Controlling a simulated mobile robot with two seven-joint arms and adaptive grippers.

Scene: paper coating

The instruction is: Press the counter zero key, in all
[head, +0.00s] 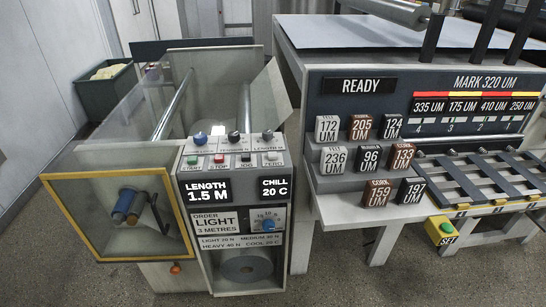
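The counter zero key (272,157) is a pale key labelled ZERO at the right end of a key row on the coater's control panel (233,172). Left of it are a black JOG key (246,158), a red STOP key (219,160) and a green START key (192,160). The length display (208,191) reads 1.5 M. The chill display (275,188) reads 20 C. Nothing covers the zero key. Neither of my grippers is in view.
Several knobs (234,138) stand just behind the keys. A yellow-framed window (50,215) is at the left. A raised clear panel (125,105) stands behind it. Stepped shelves with numbered blocks (361,160) and a SET button (445,227) are at the right. Floor is open in front.

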